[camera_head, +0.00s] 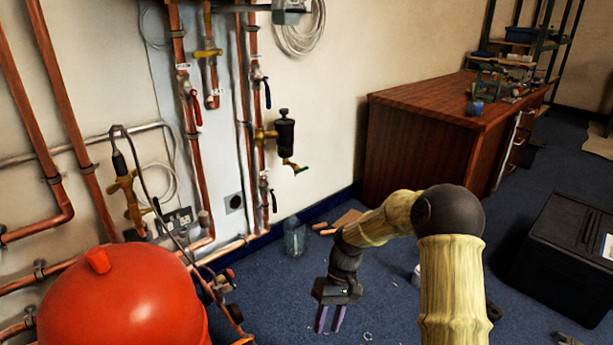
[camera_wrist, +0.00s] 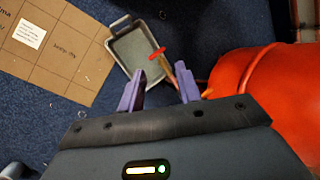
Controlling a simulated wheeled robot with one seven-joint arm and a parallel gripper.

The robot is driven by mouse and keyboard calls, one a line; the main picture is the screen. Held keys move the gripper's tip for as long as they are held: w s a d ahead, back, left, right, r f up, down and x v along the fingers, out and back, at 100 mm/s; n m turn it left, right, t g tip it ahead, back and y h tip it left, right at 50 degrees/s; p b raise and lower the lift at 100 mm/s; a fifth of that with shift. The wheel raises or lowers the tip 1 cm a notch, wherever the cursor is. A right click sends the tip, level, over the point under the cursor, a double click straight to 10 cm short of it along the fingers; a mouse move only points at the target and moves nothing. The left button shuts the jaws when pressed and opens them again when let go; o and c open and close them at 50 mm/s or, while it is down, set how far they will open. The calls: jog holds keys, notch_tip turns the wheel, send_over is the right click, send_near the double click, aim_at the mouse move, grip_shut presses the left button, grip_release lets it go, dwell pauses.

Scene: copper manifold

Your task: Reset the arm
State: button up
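My gripper (camera_head: 329,317) hangs low over the blue carpet at the end of my bent arm, in the lower middle of the head view. In the wrist view its two purple fingers (camera_wrist: 160,92) stand apart with a clear gap, and nothing sits between them. Beyond the fingertips lies a grey tray (camera_wrist: 116,48) on the floor. A copper pipe piece with a red handle (camera_wrist: 163,62) shows past the fingers, close to the right one in the picture. I cannot tell how far below the fingers it is.
A red tank (camera_head: 125,300) stands at lower left, also close on the right in the wrist view (camera_wrist: 250,85). Copper pipes (camera_head: 195,150) with valves line the wall. A wooden cabinet (camera_head: 415,150), a black box (camera_head: 565,255) and a clear bottle (camera_head: 294,238) stand around. Cardboard (camera_wrist: 50,50) lies on the floor.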

jog(key=s+d+r+m+t+h+p, duration=0.1)
jog(key=s+d+r+m+t+p, duration=0.2)
jog(key=r, duration=0.5)
jog(key=s+d+r+t+h+p, duration=0.1)
jog(key=s+d+r+t+p, duration=0.1)
jog(key=s+d+r+p, duration=0.35)
jog(key=s+d+r+m+t+h+p, duration=0.1)
jog(key=s+r+m+t+p, duration=0.3)
jog(key=r, duration=0.7)
notch_tip(320, 180, up, 37)
jog(key=n+g+p, duration=0.1)
jog(key=n+p, duration=0.1)
jog(key=p, duration=3.6)
jog(key=shift+s+d, duration=0.25)
jog(key=shift+r, duration=0.1)
jog(key=shift+w, duration=0.1)
